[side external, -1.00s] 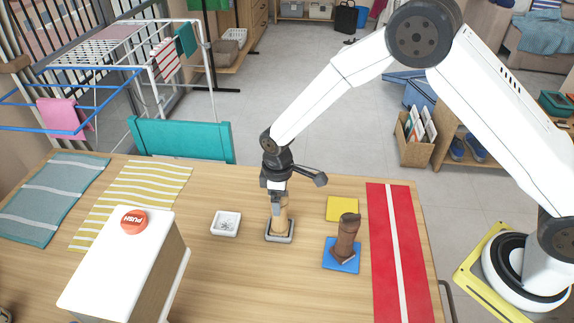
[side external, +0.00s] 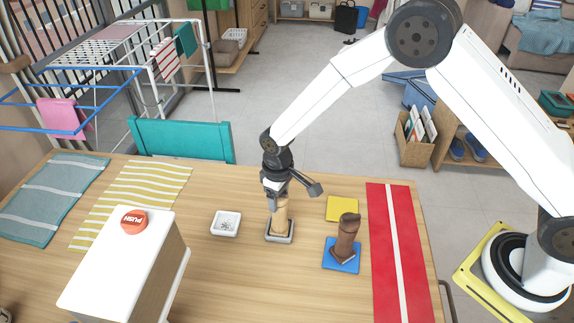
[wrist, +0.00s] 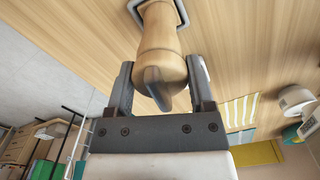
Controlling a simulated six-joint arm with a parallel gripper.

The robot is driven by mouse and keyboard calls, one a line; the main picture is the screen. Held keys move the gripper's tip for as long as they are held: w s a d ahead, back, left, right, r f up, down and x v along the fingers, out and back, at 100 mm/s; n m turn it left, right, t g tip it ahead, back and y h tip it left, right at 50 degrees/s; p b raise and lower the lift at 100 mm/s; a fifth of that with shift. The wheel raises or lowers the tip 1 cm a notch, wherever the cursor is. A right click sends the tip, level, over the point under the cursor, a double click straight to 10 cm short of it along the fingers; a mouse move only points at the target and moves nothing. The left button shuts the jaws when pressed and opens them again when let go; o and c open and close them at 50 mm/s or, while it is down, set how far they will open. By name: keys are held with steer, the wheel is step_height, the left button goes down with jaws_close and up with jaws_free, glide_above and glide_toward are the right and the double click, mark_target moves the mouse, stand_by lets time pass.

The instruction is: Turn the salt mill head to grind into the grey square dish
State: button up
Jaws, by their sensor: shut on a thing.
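The light wooden mill (side external: 280,221) stands upright on the grey square dish (side external: 270,238) on the table. My gripper (side external: 277,199) points down from above and is shut on the mill's head. In the wrist view the mill (wrist: 158,38) shows between the two fingers of my gripper (wrist: 160,88), with a dark grey piece on its head. Part of the dish's grey rim (wrist: 183,12) shows past the mill's base. The fingers hide part of the head in the side view.
A dark brown mill (side external: 347,236) stands on a blue square (side external: 341,262) to the right, near a yellow square (side external: 342,208). A small white dish (side external: 226,223) lies to the left. A white box with a red push button (side external: 134,222) stands front left.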

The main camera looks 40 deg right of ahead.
steer(key=shift+m, duration=1.9)
steer(key=o, duration=0.8)
steer(key=shift+r, duration=0.15)
steer(key=shift+r, duration=2.85)
